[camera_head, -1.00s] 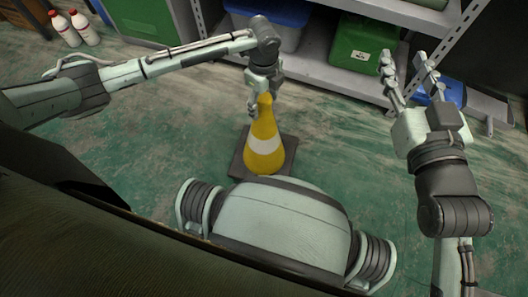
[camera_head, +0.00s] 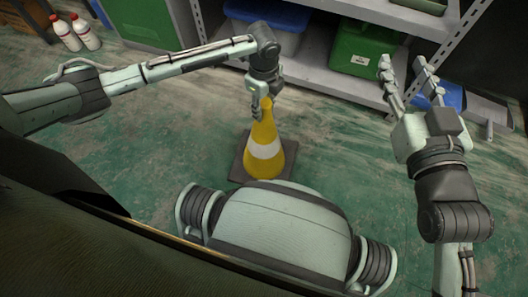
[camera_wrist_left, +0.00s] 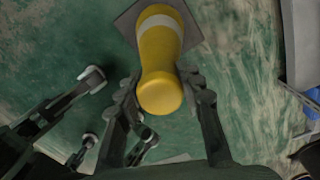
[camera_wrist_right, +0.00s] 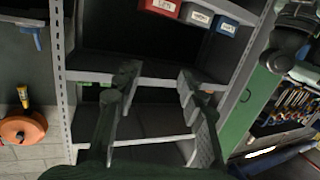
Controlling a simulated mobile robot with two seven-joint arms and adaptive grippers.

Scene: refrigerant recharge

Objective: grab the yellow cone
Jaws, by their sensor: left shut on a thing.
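The yellow cone (camera_head: 264,152) with a white band stands upright on its dark square base on the green floor in the head view. My left gripper (camera_head: 259,104) is at the cone's top. In the left wrist view the cone's yellow tip (camera_wrist_left: 160,94) sits between the fingers of my left gripper (camera_wrist_left: 160,92), which are shut on it. My right gripper (camera_head: 408,72) is raised at the right, open and empty, away from the cone. The right wrist view shows its fingers (camera_wrist_right: 155,82) spread apart with nothing between them.
A metal shelf unit (camera_head: 320,70) stands behind the cone, with a green box (camera_head: 360,46) and a blue bin (camera_head: 270,14) on it. Two white bottles with red caps (camera_head: 76,33) stand at the upper left. The floor around the cone is clear.

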